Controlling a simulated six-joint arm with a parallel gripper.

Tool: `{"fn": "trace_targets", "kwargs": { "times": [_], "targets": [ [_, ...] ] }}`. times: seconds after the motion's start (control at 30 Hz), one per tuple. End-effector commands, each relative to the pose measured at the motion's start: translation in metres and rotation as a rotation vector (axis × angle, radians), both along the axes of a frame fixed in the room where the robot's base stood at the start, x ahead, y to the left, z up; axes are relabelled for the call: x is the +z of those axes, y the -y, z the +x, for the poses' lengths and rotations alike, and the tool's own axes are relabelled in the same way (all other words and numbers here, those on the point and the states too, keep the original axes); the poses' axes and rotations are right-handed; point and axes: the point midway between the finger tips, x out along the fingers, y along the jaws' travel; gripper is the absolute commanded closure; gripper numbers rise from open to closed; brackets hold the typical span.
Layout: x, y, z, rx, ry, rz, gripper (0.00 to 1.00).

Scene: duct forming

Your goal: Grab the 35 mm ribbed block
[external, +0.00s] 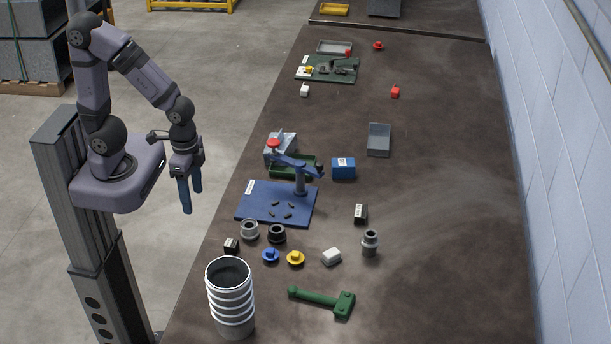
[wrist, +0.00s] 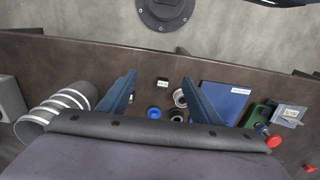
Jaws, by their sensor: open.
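Several small blocks could be the ribbed block, and the labels and ribs are too small to read. A small black block with a white label (external: 231,246) sits near the table's left edge; in the wrist view it appears (wrist: 162,83) between the fingertips. A larger black block (external: 360,214) stands right of the blue plate, and a pale block (external: 331,257) lies nearer the front. My gripper (external: 190,201) is open and empty, pointing down beyond the table's left edge, above and apart from the blocks. In the wrist view its two blue fingers (wrist: 157,76) are spread wide.
A ribbed grey-white duct (external: 230,295) stands at the front left edge. A blue plate (external: 262,203) carries a post with an arm. The table's right side is clear.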

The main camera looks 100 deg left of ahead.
Motion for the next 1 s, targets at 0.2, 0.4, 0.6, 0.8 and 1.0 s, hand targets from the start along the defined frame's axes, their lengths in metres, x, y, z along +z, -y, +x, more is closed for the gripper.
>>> {"fn": "trace_targets", "kwargs": {
  "times": [0.2, 0.4, 0.6, 0.8, 1.0],
  "targets": [
    [0.0, 0.0, 0.0, 0.0, 0.0, 0.0, 0.45],
    [-0.002, -0.004, 0.0, 0.04, -0.014, -0.007, 0.45],
    [-0.014, -0.025, 0.001, 0.274, -0.086, -0.053, 0.45],
    [-0.043, -0.064, -0.005, 0.706, -0.205, -0.144, 0.45],
    [-0.08, -0.102, -0.024, 1.181, -0.325, -0.253, 0.45]
  ]
}}
